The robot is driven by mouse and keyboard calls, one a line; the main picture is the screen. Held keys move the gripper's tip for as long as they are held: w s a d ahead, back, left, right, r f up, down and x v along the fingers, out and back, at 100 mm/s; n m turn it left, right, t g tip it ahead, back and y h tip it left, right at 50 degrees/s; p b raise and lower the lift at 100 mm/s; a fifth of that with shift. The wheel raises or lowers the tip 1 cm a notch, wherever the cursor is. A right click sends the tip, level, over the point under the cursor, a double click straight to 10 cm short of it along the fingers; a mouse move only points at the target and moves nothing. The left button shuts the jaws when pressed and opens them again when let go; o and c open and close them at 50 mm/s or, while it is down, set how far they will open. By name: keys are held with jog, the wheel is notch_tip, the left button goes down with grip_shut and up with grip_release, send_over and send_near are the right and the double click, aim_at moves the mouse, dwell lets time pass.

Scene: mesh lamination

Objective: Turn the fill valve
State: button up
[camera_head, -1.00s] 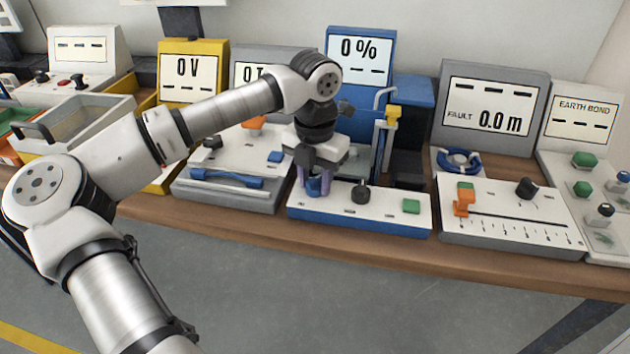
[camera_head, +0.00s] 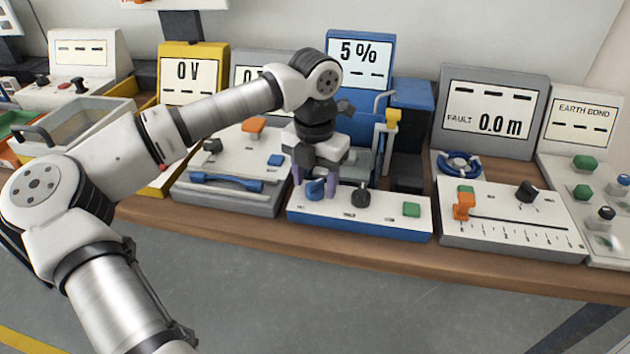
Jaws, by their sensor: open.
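The fill valve, which I take to be the blue knob (camera_head: 316,190), sits at the left end of the white-topped blue panel (camera_head: 385,213). My gripper (camera_head: 314,183) points down over it, with its purple-tipped fingers open on either side of the knob. I cannot tell whether the fingers touch it. The blue display (camera_head: 360,58) behind the panel reads 5 %, with dashes below. My arm covers part of the apparatus behind the panel.
A black knob (camera_head: 361,194) stands just right of my gripper, and a green button (camera_head: 411,209) lies farther right. A yellow-topped post (camera_head: 393,115) rises behind. Panels with displays crowd both sides. The floor in front of the bench (camera_head: 480,262) is clear.

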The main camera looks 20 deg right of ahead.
aim_at(315, 182)
notch_tip(315, 182, up, 13)
jog(key=shift+b, duration=0.4)
